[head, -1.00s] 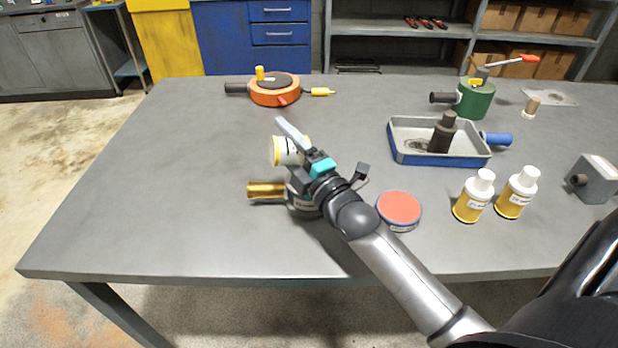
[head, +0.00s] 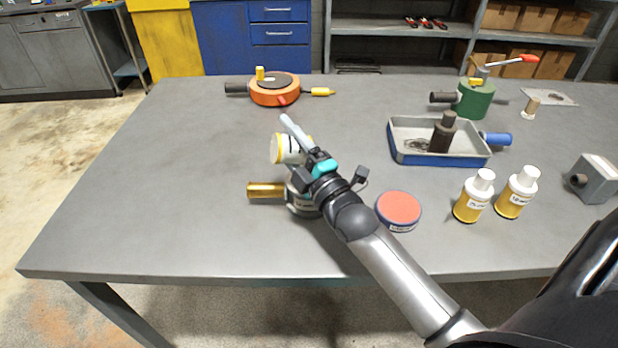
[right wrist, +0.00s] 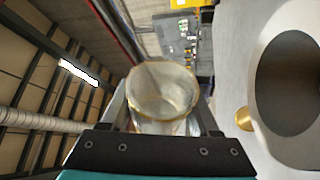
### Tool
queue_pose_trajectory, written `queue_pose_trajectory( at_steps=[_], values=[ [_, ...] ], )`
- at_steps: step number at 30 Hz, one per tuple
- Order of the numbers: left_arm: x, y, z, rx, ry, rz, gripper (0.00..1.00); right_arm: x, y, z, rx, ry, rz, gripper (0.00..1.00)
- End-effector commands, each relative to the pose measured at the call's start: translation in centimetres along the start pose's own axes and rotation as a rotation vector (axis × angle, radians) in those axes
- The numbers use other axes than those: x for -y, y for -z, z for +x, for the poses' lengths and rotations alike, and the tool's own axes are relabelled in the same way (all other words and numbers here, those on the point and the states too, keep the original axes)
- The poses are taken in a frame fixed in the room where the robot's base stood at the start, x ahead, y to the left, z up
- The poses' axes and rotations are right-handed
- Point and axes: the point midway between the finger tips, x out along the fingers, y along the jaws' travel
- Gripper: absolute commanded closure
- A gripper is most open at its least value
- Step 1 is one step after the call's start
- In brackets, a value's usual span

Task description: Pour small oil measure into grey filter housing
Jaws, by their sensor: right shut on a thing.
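The small oil measure (head: 282,150), a pale cup with a yellow rim, is in my right gripper (head: 297,136). It is tipped well over onto its side, its rim toward the left, above the grey filter housing (head: 302,203). In the right wrist view the measure (right wrist: 163,92) sits between the two fingers and looks clear with an amber rim. How much oil it holds I cannot tell. The housing (right wrist: 285,140) shows at the right there, with a wide round opening and a brass stub. In the head view my wrist partly covers the housing. My left gripper is out of view.
A red-topped round tin (head: 399,208) stands just right of the housing. Two yellow-and-white bottles (head: 473,197) (head: 517,194) stand farther right. A blue-grey tray (head: 412,157) lies behind them. An orange round device (head: 274,92) is at the back. The table's left side is clear.

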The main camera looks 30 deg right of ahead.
Motion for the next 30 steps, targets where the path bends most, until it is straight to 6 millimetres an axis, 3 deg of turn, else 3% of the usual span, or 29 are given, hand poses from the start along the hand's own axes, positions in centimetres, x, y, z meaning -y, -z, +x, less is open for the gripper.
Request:
queue_pose_trajectory(
  at_steps=[30],
  values=[
    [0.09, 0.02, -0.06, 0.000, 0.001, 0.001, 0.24, -0.40, -0.36, -0.06, 0.014, -0.040, 0.093, 0.97]
  ],
)
